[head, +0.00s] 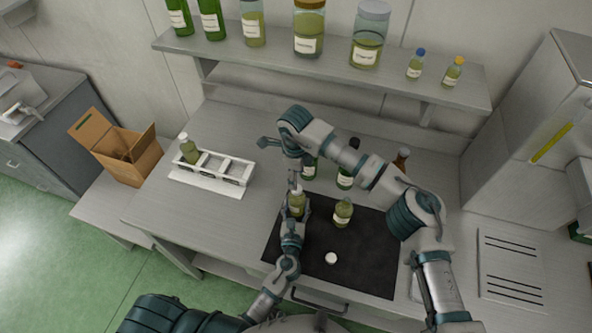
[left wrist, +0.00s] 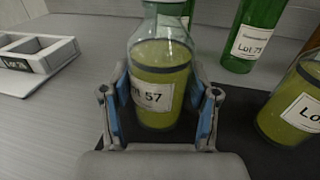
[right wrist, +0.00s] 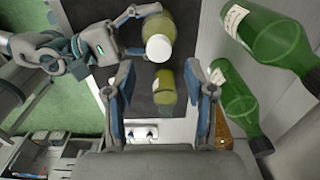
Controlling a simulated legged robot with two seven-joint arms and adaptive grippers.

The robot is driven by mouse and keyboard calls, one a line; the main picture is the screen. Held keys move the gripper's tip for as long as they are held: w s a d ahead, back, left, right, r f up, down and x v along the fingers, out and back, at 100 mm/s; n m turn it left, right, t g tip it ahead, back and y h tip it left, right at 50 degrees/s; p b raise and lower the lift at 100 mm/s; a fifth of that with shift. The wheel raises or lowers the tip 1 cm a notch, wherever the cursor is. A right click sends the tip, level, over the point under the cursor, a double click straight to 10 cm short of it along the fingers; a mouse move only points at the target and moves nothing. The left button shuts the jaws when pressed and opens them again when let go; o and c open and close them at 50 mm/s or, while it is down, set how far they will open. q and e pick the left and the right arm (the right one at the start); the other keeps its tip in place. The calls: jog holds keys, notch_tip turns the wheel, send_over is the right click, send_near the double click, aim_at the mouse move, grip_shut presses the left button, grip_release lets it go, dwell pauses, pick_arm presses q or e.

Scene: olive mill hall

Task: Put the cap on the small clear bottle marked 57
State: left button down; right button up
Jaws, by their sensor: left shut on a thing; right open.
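The small clear bottle marked 57 (left wrist: 160,85) holds yellow-green oil and stands upright in my left gripper (head: 296,212), which is shut on its body. In the right wrist view, a white cap (right wrist: 158,48) sits on top of this bottle; how firmly it is seated cannot be told. The left wrist view cuts off the bottle's top. My right gripper (right wrist: 162,80) is open just above the capped bottle, with empty space between its fingers. A second white cap (head: 331,259) lies on the dark mat (head: 370,262).
Another small oil bottle (head: 343,213) stands on the mat, right of bottle 57. Green bottles (head: 345,178) and a brown one (head: 402,160) stand behind. A white rack (head: 215,170) with one bottle is at left, beside a cardboard box (head: 125,153). A shelf (head: 320,72) of bottles runs above.

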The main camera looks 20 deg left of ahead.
notch_tip(320, 180, down, 6)
dwell(0.4)
grip_shut()
jog(key=m, duration=0.2)
jog(key=shift+w+m, duration=0.1)
jog(key=shift+m, duration=0.2)
jog(key=shift+o, duration=0.8)
grip_release()
